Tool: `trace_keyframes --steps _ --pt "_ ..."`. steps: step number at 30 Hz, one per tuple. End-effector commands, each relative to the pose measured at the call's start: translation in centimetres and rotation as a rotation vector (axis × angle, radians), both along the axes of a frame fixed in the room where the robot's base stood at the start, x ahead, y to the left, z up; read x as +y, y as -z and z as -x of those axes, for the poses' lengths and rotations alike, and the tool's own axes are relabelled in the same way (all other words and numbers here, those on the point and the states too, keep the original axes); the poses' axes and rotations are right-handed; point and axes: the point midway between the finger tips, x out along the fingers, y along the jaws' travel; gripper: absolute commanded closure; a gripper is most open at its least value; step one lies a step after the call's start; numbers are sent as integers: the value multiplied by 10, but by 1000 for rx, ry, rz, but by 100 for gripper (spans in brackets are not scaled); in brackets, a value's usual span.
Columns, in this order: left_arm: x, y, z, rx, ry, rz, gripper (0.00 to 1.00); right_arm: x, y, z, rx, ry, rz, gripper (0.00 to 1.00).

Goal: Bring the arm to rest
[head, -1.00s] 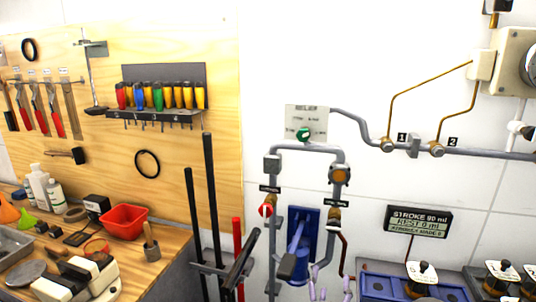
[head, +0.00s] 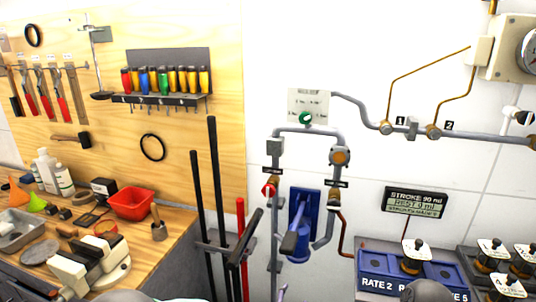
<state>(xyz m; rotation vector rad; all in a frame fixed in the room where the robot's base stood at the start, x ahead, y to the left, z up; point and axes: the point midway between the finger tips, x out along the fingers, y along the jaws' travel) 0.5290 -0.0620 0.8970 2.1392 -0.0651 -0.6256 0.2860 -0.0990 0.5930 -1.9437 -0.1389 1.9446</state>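Neither of my grippers shows clearly in the head view. Only rounded dark and pale shapes, likely parts of my own arms, cut into the bottom edge. A blue-backed pump (head: 304,208) with a blue-grey lever (head: 294,236) is fixed to the white wall, among grey pipes. A red-handled valve (head: 269,188) sits on the pipe at its left. A black display (head: 415,202) reads "STROKE 90 ml" with a "REST" line beneath. No gripper is seen touching any of these.
A wooden bench (head: 150,245) at left holds a red bin (head: 132,203), bottles and a white machine (head: 88,262). Tall dark bars (head: 213,180) stand between bench and pump. A blue tray (head: 375,270) with labelled compartments and black-and-white knobbed pieces is at lower right.

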Motion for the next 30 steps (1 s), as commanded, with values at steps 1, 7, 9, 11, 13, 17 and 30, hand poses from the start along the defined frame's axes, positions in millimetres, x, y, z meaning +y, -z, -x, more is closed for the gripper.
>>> trace_keyframes --steps 1,7,9,11,13,17,30 --pt "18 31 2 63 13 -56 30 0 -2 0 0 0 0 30" --pt "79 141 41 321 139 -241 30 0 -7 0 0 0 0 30" --pt "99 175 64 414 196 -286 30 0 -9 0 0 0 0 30" --pt "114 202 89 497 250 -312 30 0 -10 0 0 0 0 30" --pt "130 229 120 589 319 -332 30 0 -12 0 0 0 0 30" --pt "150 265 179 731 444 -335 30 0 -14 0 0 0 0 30" --pt "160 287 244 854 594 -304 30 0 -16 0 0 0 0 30"
